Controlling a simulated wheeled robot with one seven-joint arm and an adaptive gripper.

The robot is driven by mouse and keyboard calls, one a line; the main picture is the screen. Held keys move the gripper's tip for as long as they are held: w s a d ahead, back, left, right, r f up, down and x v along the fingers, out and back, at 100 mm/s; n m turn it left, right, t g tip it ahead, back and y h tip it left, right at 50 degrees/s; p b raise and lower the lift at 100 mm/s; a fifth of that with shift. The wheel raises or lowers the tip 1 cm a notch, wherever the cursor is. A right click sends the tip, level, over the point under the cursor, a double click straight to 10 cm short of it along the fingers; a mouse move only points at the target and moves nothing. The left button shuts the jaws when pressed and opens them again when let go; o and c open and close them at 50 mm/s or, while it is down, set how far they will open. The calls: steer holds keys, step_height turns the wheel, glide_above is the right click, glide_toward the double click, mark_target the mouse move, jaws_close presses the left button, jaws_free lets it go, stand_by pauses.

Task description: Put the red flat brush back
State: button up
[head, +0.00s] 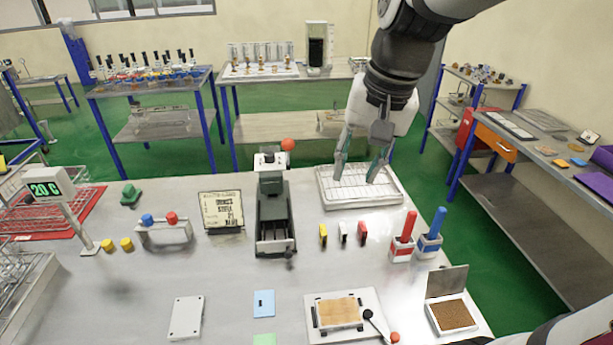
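A red-handled tool (408,226), which looks like the red flat brush, stands tilted in a white holder with a red label (401,250) at the right of the table. Its lower end is hidden in the holder. A blue-handled tool (436,222) stands beside it in a holder with a blue label (428,246). My gripper (356,172) points down over the white wire-racked tray (397,198), behind and left of the holders. Its two fingers are spread with nothing seen between them. I cannot tell whether the fingertips touch the tray.
Small yellow (323,235), white (343,233) and red (362,232) blocks stand left of the holders. A dark clamp-like device (272,215) is further left. An open-lidded box (452,315) and a board (340,312) lie in front.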

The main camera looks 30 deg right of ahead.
steer(key=s+a+r+n+t, duration=0.1)
steer(key=s+a+n+t, duration=0.1)
steer(key=s+a+n, duration=0.5)
steer(key=shift+s+a+r+n+t, duration=0.3)
steer(key=shift+s+a+r+t, duration=0.1)
steer(key=shift+s+a, duration=0.25)
steer(key=shift+w+f+b, duration=0.85)
steer(key=shift+w, duration=0.1)
